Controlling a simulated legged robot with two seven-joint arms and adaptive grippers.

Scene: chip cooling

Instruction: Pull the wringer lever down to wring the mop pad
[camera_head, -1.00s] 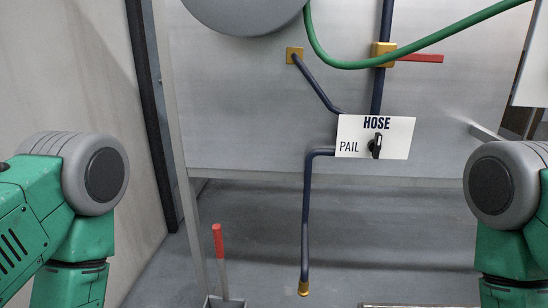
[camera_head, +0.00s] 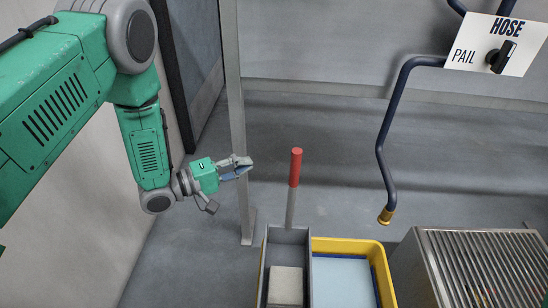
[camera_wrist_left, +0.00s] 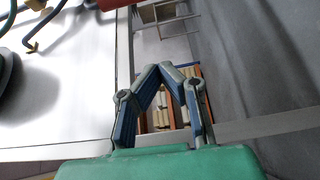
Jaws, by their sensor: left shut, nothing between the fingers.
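The wringer lever stands upright: a grey rod with a red handle (camera_head: 296,167). It rises from the back of a narrow grey wringer box (camera_head: 288,236). A pale beige block (camera_head: 285,286), perhaps the mop pad, lies in the box. My left gripper (camera_head: 246,167) is to the left of the red handle, at about its height in the picture, apart from it and empty. In the left wrist view my left gripper (camera_wrist_left: 165,68) shows its fingertips together. My right gripper is out of view.
A yellow pail (camera_head: 348,244) adjoins the wringer box on the right. A slatted metal grate (camera_head: 480,270) stands further right. A dark pipe with a brass tip (camera_head: 386,216) hangs above, below a HOSE/PAIL sign (camera_head: 497,44). A thin grey post (camera_head: 236,120) stands behind my left gripper.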

